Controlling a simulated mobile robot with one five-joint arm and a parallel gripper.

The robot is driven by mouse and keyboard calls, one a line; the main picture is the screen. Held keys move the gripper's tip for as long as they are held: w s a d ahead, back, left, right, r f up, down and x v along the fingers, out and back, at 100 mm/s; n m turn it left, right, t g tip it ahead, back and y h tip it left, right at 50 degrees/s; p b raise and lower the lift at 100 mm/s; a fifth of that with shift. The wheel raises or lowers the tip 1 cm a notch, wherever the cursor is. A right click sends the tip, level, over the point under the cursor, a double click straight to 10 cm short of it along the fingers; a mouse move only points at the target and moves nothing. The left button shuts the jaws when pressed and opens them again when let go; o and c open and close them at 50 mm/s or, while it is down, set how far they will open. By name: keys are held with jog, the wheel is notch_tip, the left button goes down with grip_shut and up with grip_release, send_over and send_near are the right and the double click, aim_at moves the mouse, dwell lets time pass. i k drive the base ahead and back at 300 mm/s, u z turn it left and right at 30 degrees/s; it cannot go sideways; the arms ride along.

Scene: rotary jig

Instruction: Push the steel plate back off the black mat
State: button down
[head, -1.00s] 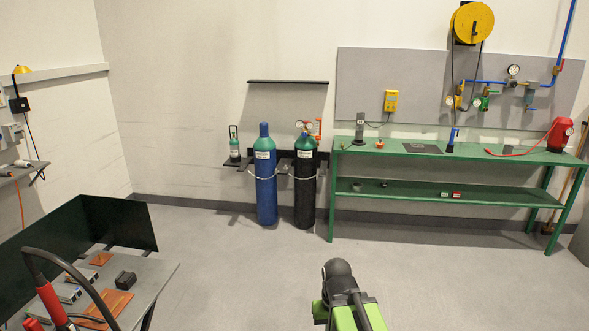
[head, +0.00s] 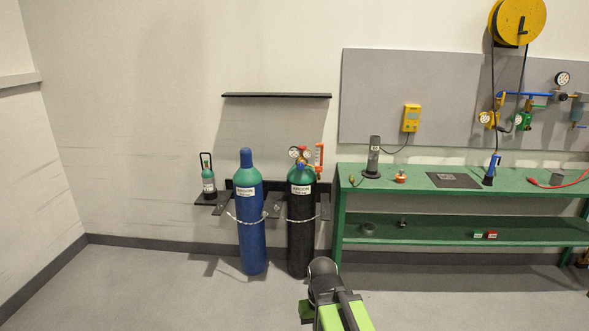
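A flat dark mat (head: 440,178) lies on the top of the green bench (head: 400,187), right of the middle of the head view. A dark grey patch shows on it, but I cannot tell the steel plate apart from the mat at this distance. Part of my green and black arm shows at the bottom centre, well short of the bench. My gripper's fingers do not show.
A blue-handled tool (head: 491,171) stands just right of the mat. An orange-red item (head: 400,177) and a dark cylinder (head: 374,157) stand to its left. Gas cylinders (head: 251,220) stand left of the bench. The floor (head: 150,290) is clear at left.

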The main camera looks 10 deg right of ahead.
aim_at(442, 178)
jog(key=z, duration=0.3)
jog(key=i, duration=2.05)
jog(key=z, duration=0.35)
jog(key=i, duration=0.85)
jog(key=z, duration=0.3)
